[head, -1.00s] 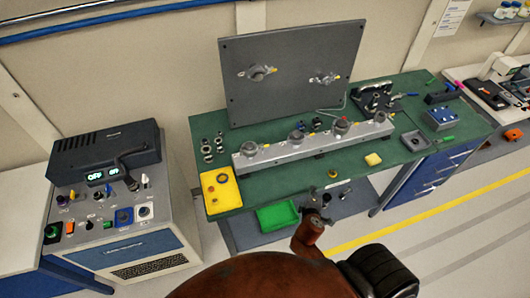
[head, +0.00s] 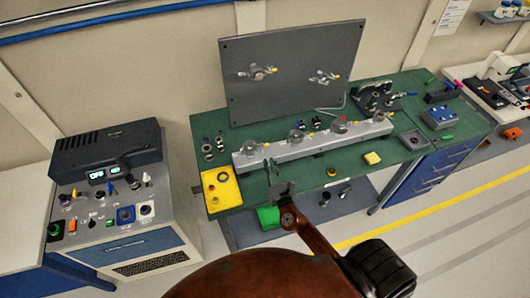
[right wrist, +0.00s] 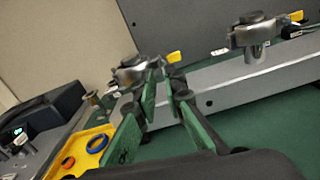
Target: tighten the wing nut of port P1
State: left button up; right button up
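A grey rail (head: 318,143) on the bench carries several ports with metal clamps. The leftmost clamp (head: 248,148) also shows in the right wrist view (right wrist: 133,71), with a yellow-tipped part (right wrist: 173,57) at its right. The second clamp (right wrist: 256,32) stands farther right there. Port labels are not readable, so I cannot tell which is P1. My right gripper (head: 281,188) is near the bench's front edge, in front of the rail. In the right wrist view its green-padded fingers (right wrist: 165,80) are apart and empty, pointing towards the leftmost clamp, partly covering it. My left gripper is not seen.
A grey upright panel (head: 290,95) with two clamps stands behind the rail. A yellow tray (head: 233,196) with rings is at the bench's left end. A control cabinet (head: 140,215) stands left. A yellow block (head: 372,158) lies right of my gripper on the green benchtop (head: 340,168).

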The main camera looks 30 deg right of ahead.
aim_at(263, 149)
jog(key=p+x, duration=0.1)
jog(key=x, duration=0.5)
jog(key=shift+w, duration=0.3)
jog(key=shift+d, duration=0.15)
jog(key=shift+c, duration=0.4)
grip_shut()
